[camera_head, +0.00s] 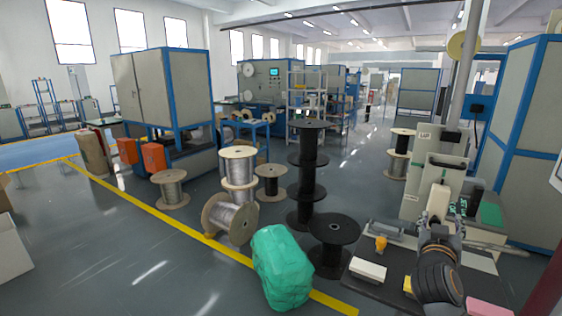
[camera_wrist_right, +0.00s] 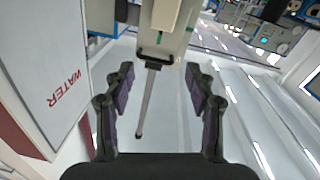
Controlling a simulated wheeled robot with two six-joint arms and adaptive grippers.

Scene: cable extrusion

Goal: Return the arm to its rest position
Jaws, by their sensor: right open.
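My right arm (camera_head: 438,275) comes up from the bottom right of the head view, over the dark worktable (camera_head: 385,290). Its gripper (camera_head: 442,232) is at the arm's far end, close in the picture to the beige machine (camera_head: 432,180); the gap between them is hard to judge. In the right wrist view the two fingers of the gripper (camera_wrist_right: 160,75) are spread apart with nothing held between them. A thin dark rod (camera_wrist_right: 146,100) hanging from a pale machine body (camera_wrist_right: 165,30) shows beyond the fingers. My left gripper is not in view.
On the table lie a white block (camera_head: 368,270), a small orange-yellow item (camera_head: 380,243) and a pink block (camera_head: 488,307). A green wrapped bundle (camera_head: 282,268) and black spools (camera_head: 334,230) stand to the left. A white panel marked WATER (camera_wrist_right: 50,70) is left in the wrist view.

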